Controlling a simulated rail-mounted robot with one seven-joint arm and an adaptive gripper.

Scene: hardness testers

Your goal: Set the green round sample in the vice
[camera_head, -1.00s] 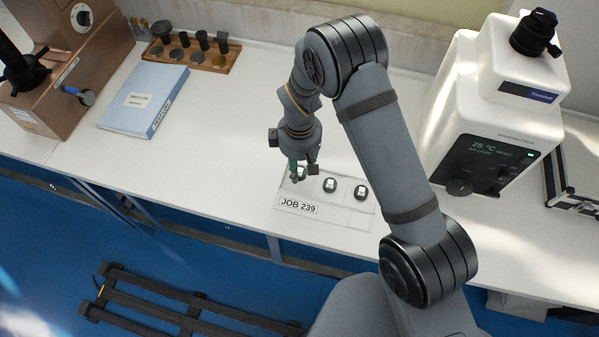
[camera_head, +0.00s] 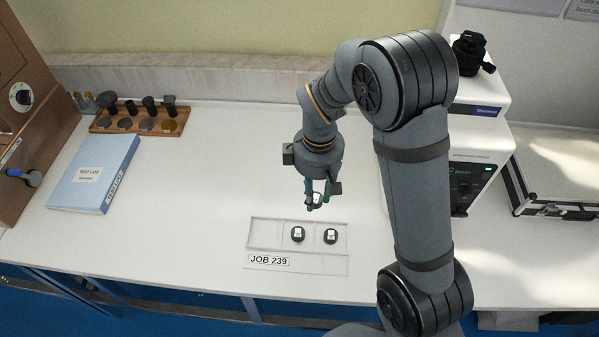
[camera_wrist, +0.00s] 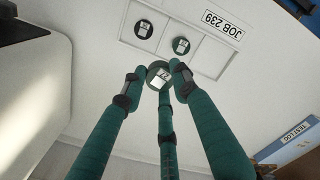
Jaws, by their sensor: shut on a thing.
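My gripper (camera_head: 318,206) has green fingers and is shut on a round sample with a white label. It holds this held sample (camera_wrist: 159,75) above the bench, behind the sample tray. Its colour is hard to separate from the fingers around it. The clear tray (camera_head: 262,234), marked JOB 239, lies below and in front, with its left compartment empty. A green-rimmed round sample (camera_head: 297,234) sits in the middle compartment and a black one (camera_head: 331,236) in the right. Both also show in the wrist view. I cannot make out a vice in these frames.
A white tester (camera_head: 480,150) with a display stands at the right, partly behind my arm. A blue test log (camera_head: 95,175) and a wooden rack (camera_head: 140,122) lie at the left. A brown machine (camera_head: 25,110) stands far left. The bench between log and tray is clear.

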